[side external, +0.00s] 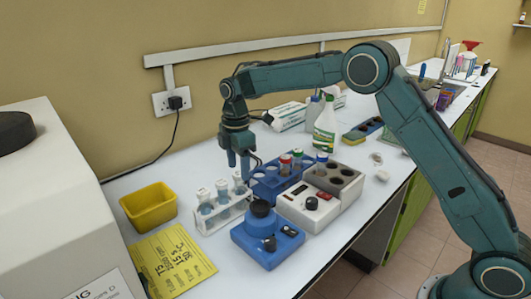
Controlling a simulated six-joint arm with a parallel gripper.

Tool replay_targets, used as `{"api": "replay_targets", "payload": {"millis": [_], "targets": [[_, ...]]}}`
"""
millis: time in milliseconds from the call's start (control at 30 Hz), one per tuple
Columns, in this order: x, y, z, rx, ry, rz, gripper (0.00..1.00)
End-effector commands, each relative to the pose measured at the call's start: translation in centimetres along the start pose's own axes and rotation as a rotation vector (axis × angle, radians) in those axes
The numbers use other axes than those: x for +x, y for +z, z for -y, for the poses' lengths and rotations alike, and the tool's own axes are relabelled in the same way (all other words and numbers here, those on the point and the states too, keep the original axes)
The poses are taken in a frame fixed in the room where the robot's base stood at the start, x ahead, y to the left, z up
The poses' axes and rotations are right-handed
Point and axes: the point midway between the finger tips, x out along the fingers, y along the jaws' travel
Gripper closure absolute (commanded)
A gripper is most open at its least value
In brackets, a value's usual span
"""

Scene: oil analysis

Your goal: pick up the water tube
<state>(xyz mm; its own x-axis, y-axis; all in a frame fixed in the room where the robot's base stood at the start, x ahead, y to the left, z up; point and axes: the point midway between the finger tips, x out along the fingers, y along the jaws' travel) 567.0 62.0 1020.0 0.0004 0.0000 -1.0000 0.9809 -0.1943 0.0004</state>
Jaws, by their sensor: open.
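Several capped tubes are in view, and I cannot tell by label which one is the water tube. Three white-capped tubes with bluish contents, a left one (205,202), a middle one (222,191) and a right one (239,184), stand upright in a white rack (226,216). My gripper (239,167) points down, open, just above or beside the right tube; its fingers partly overlap that tube's top. I see no tube held between the fingers. Two red-capped tubes (285,164) stand in the blue rack (268,184), and a blue-capped tube (321,158) shows to their right.
A blue device with a black knob (268,240) and a white block with dark wells (322,205) stand close in front of the racks. A yellow bin (148,207) and yellow sheet (172,262) lie left. Bottles (326,128) stand behind.

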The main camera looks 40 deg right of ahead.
Motion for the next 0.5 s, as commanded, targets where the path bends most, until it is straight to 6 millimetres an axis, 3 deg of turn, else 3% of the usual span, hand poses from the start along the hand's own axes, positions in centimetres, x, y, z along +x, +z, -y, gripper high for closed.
{"api": "replay_targets", "payload": {"millis": [167, 500], "targets": [[0.6, 0.0, 0.1, 0.0, -0.002, 0.001, 0.44], [4.2, -0.2, 0.3, 0.0, -0.003, 0.001, 0.44]]}}
